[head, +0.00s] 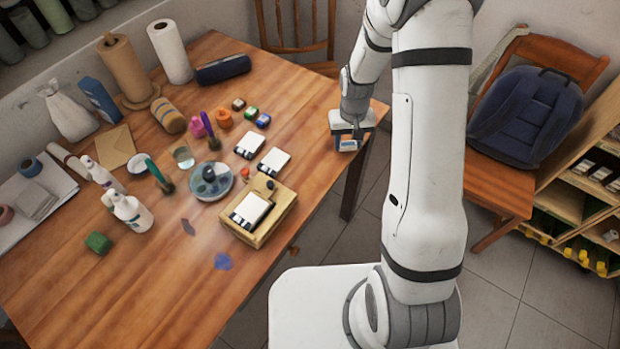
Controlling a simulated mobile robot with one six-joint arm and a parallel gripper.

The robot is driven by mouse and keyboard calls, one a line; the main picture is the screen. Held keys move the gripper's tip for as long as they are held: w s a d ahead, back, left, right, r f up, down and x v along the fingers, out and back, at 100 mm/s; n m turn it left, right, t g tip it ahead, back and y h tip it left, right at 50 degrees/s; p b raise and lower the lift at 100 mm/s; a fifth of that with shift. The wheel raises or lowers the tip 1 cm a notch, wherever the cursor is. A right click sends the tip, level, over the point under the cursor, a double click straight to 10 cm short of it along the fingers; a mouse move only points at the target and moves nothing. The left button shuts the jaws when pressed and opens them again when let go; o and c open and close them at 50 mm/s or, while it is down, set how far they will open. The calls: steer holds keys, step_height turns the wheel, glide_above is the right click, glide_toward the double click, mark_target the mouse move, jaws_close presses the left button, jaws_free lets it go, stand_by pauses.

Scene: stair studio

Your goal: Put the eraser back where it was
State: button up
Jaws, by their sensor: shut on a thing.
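My gripper (351,132) is near the right edge of the wooden table (310,112), by its far right corner. It points down and is shut on a small pale and blue block (347,145), which may be the eraser. The fingers hide part of the block, and I cannot tell whether it touches the tabletop. Small blocks stand to the left on the table: a brown one (239,103), a green one (251,112) and a blue one (263,120). A larger green block (98,242) lies at the left front.
Flat white and black items (249,145) lie mid-table; another is on a wooden box (282,218). A round blue-grey dish (212,194), bottles (132,213) and paper rolls (170,51) crowd the left and back. A chair with a dark backpack (525,115) stands right.

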mark_target(307, 180)
steer(key=s+a+r+n, duration=0.1)
steer(key=a+n, duration=0.1)
steer(key=n, duration=0.2)
steer(key=s+a+r+n+b, duration=0.1)
steer(key=a+r+n, duration=0.1)
steer(key=n, duration=0.2)
steer(key=s+a+r+n+b, duration=0.1)
steer(key=a+n, duration=0.1)
steer(key=n, duration=0.2)
steer(key=shift+s+a+r+n, duration=0.15)
steer(key=shift+r+n, duration=0.1)
steer(key=shift+n, duration=0.05)
steer(key=s+a+r+n+b, duration=0.35)
steer(key=s+a+n, duration=0.25)
steer(key=n, duration=0.9)
steer(key=f, duration=0.9)
steer(key=shift+d, duration=0.25)
steer(key=shift+f+b, duration=0.25)
steer(key=shift+b, duration=0.1)
steer(key=o, duration=0.9)
steer(key=shift+r, duration=0.15)
